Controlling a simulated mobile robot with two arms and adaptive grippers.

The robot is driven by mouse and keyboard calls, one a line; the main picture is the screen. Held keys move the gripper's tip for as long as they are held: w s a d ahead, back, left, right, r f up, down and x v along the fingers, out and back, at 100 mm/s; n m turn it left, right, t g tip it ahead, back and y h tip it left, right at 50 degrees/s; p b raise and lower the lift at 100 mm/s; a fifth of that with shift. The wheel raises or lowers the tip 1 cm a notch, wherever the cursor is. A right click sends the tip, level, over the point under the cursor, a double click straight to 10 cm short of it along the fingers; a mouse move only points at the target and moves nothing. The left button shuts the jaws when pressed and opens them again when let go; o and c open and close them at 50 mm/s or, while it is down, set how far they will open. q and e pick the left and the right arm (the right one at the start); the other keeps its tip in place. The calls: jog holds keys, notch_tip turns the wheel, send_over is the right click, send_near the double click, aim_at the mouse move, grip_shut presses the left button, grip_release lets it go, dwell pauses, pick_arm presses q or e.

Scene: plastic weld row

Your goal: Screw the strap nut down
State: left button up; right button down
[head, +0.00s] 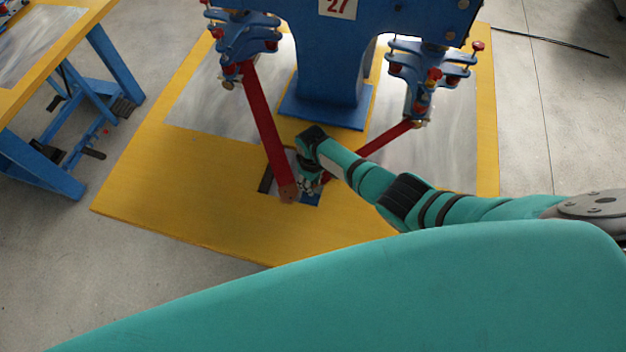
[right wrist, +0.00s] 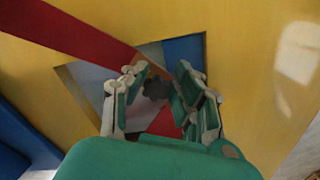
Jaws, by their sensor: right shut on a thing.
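The strap nut looks like a dark lobed knob (right wrist: 157,88) in the right wrist view, between the fingers of my right gripper (right wrist: 160,98). The gripper is shut on it. In the head view my right gripper (head: 310,185) is at the cut-out in the yellow table, and the nut is too small to make out there. A red strap (head: 265,130) runs from the left blue clamp to the cut-out, with a brownish end beside the gripper. A second red strap (head: 385,140) comes from the right clamp and passes behind my arm. My left gripper is not in view.
The blue machine column (head: 327,85), marked 27, stands on the yellow table (head: 180,205) behind the cut-out. Blue clamps hang left (head: 240,40) and right (head: 432,75). Another yellow table with blue legs (head: 117,65) stands at the left. The table's front left is clear.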

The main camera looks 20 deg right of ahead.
jog(key=m, duration=0.3)
jog(key=shift+w+a+r+m, duration=0.2)
jog(key=shift+m, duration=0.2)
jog(key=m, duration=0.3)
jog(key=m+p, duration=0.1)
jog(key=m, duration=0.1)
jog(key=shift+w+a, duration=0.15)
jog(key=shift+a, duration=0.1)
jog(key=m, duration=0.5)
jog(key=shift+w+a, duration=0.1)
jog(key=shift+a, duration=0.15)
jog(key=shift+w+m, duration=0.1)
jog(key=shift+m, duration=1.1)
jog(key=c, duration=1.1)
grip_release()
jog(key=shift+f, duration=0.1)
jog(key=shift+c, duration=0.2)
jog(key=shift+o, duration=0.3)
jog(key=shift+f, duration=0.1)
